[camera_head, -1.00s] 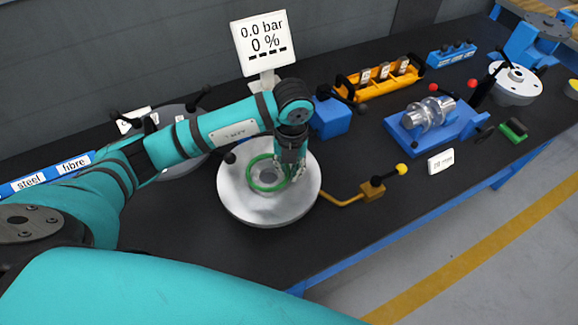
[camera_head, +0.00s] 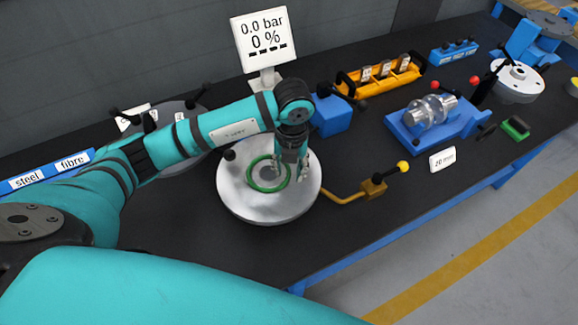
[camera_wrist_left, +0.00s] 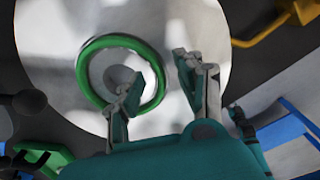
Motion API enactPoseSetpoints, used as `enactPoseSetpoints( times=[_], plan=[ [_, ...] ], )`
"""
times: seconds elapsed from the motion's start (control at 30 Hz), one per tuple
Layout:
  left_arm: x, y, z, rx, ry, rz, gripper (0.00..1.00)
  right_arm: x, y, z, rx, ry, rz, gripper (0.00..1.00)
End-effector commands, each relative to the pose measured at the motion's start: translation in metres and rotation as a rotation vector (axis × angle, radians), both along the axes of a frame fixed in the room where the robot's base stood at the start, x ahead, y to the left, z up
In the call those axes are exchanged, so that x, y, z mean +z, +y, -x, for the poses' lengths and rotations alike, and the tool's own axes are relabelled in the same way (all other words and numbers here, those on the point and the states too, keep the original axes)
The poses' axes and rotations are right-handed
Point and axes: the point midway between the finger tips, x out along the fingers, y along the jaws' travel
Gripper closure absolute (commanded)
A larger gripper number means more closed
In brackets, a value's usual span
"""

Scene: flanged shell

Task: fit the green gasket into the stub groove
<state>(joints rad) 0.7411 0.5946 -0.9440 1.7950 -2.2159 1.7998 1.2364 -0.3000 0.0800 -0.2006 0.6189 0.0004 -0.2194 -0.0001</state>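The green gasket (camera_head: 250,182) is a ring lying on the round silver flange (camera_head: 235,200), around the grey round centre. In the left wrist view the gasket (camera_wrist_left: 84,68) circles the grey centre (camera_wrist_left: 118,77) on the pale disc (camera_wrist_left: 45,60). I cannot tell whether it sits down in a groove. My left gripper (camera_head: 292,168) is over the right part of the flange. One finger overlaps the gasket's edge in the wrist view; contact is unclear. My right gripper is not in view.
A display (camera_head: 264,40) reading 0.0 bar and 0 % stands behind. A blue fixture (camera_head: 440,125), an orange rack (camera_head: 385,75) and a 20 mm label (camera_head: 442,160) are further right. Front bench area is clear.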

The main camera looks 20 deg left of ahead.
Motion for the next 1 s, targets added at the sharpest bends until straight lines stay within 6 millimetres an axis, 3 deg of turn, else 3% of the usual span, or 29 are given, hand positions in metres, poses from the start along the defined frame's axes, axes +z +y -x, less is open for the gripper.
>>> enactPoseSetpoints(
  times=[0.6, 1.0],
  plan=[
    [0.108, -0.002, -0.002, 0.000, -0.006, -0.001, 0.63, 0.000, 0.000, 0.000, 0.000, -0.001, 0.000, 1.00],
    [0.119, -0.003, -0.002, 0.001, -0.003, 0.000, 0.63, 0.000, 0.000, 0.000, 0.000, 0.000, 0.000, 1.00]
  ],
)
